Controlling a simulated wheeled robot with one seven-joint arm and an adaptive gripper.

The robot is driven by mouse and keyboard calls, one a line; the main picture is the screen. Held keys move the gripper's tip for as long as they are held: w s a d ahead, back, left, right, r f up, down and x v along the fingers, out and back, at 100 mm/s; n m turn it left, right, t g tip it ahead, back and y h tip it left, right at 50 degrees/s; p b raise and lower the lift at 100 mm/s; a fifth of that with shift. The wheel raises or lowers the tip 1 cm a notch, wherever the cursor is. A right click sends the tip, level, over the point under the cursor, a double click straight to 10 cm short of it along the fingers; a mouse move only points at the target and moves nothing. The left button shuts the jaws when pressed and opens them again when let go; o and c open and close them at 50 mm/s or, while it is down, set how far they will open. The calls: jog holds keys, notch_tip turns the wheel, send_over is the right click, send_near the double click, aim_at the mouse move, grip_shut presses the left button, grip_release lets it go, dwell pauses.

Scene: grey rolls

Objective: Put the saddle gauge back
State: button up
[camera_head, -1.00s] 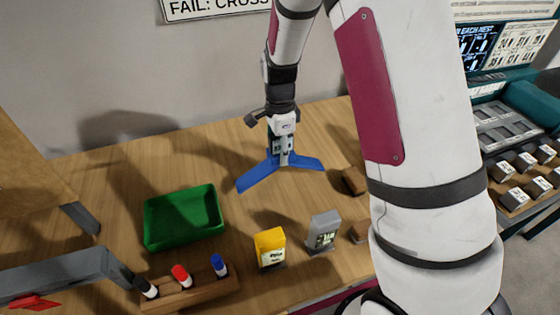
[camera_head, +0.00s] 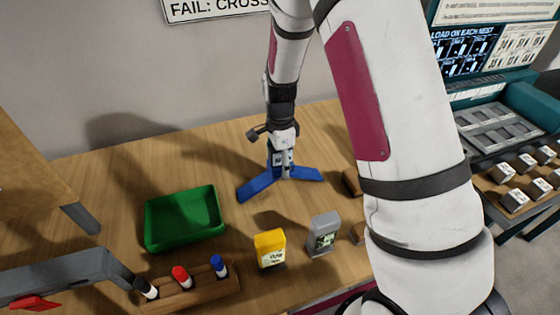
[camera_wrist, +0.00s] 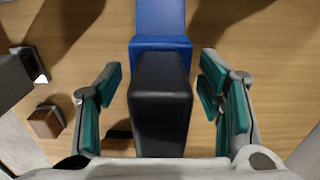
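The saddle gauge, a blue angled piece (camera_head: 262,184) with a black upright handle (camera_wrist: 160,105), stands on the wooden table behind the yellow and grey blocks. Its blue part also shows at the top of the wrist view (camera_wrist: 160,22). My gripper (camera_head: 282,158) points down over it. In the wrist view the two green-padded fingers (camera_wrist: 160,92) stand on either side of the black handle, with a narrow gap showing on each side. The gripper looks open around the handle.
A green tray (camera_head: 150,232) sits to the left. A yellow block (camera_head: 270,248) and a grey block (camera_head: 324,234) stand in front. A wooden rack (camera_head: 195,297) holds several markers. Small brown blocks lie near my arm at right. The table behind the tray is clear.

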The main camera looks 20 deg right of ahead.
notch_tip(320, 180, up, 12)
jog(key=shift+r, duration=0.1)
jog(key=s+r+n+t, duration=0.2)
jog(key=s+r+n, duration=0.6)
jog(key=s, duration=0.5)
jog(key=s+r+n+t, duration=0.3)
jog(key=s+r+n, duration=0.5)
jog(key=s, duration=0.5)
jog(key=shift+d+n, duration=0.15)
jog(key=shift+n, duration=0.85)
